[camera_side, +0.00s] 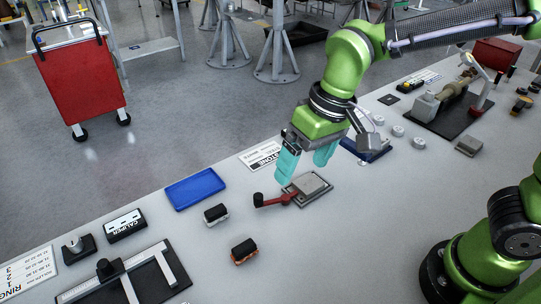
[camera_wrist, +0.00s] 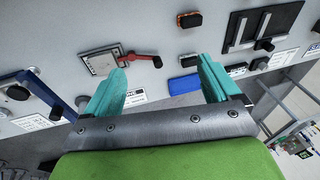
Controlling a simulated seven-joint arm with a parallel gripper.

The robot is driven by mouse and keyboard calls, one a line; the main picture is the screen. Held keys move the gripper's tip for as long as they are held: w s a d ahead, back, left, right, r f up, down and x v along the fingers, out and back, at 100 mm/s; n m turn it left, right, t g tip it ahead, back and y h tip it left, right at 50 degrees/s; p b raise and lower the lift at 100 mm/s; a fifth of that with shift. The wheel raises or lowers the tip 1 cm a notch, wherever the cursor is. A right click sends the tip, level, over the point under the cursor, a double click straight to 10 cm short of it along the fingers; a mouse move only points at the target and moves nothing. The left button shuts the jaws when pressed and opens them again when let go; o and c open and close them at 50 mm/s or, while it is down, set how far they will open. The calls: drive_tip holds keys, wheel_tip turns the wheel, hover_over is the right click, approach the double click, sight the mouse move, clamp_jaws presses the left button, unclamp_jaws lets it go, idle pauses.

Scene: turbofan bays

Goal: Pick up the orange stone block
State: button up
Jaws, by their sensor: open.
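A small dark-topped block with orange sides (camera_side: 244,251) lies on the grey bench in the front middle of the side view. It also shows near the top of the wrist view (camera_wrist: 189,20), with an orange rim. A second dark-topped block with paler sides (camera_side: 216,214) lies just behind it; it also shows in the wrist view (camera_wrist: 188,60). My gripper (camera_side: 306,160), with teal fingers, is open and empty above the bench, to the right of and behind both blocks. In the wrist view its fingers (camera_wrist: 162,78) are spread wide with nothing between them.
A square plate (camera_side: 307,187) with a red lever (camera_side: 275,200) lies near my gripper. A blue tray (camera_side: 195,188) sits at the bench's back edge. A black caliper box (camera_side: 125,226) and a measuring fixture (camera_side: 120,276) are at the left. Bench right of the orange-sided block is clear.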

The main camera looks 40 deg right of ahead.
drive_tip(key=w+a+f+g+h, duration=0.2)
drive_tip(key=a+f, duration=0.2)
drive_tip(key=a, duration=0.6)
hover_over(244, 247)
drive_tip(key=f, duration=1)
drive_tip(key=shift+s+d+f, duration=0.2)
drive_tip(key=shift+d+f, duration=0.1)
drive_tip(key=shift+d, duration=0.1)
drive_tip(key=shift+w+a+f, duration=0.15)
drive_tip(key=shift+a+f, duration=0.05)
drive_tip(key=shift+f, duration=1.15)
drive_tip(key=shift+w+a+f, duration=0.1)
drive_tip(key=shift+a+f, duration=0.1)
drive_tip(key=shift+f, duration=1.15)
drive_tip(key=shift+c, duration=0.4)
drive_tip(key=c, duration=1.1)
drive_tip(key=shift+r, duration=0.1)
